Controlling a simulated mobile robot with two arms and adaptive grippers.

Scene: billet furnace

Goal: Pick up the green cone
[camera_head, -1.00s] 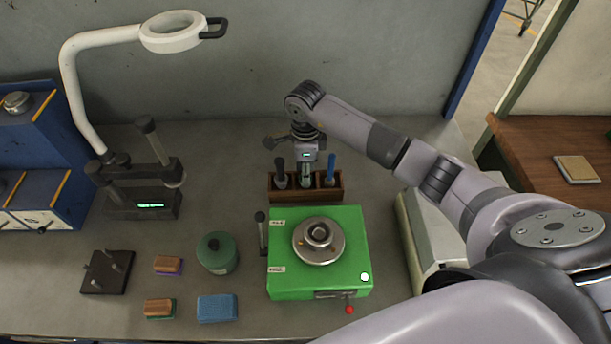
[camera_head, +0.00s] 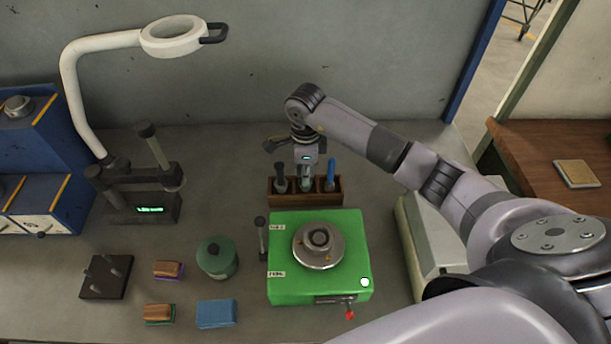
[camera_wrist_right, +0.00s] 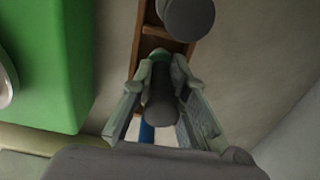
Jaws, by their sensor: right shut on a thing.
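A wooden rack (camera_head: 292,202) stands behind the green machine and holds a row of upright handled tools. My right gripper (camera_head: 305,177) points down over the rack's middle place. In the right wrist view my gripper (camera_wrist_right: 160,108) is shut on the green cone, whose dark grey handle (camera_wrist_right: 160,100) is between the fingers. A bit of its green part (camera_wrist_right: 158,56) shows beyond the handle. The cone still appears to be within the rack; its lower end is hidden. My left gripper is not in view.
A grey-handled tool (camera_head: 280,178) and a blue one (camera_head: 331,175) stand close on either side in the rack. The green machine (camera_head: 290,288) with a round metal top is just in front. A white magnifier lamp (camera_head: 75,90) stands at left.

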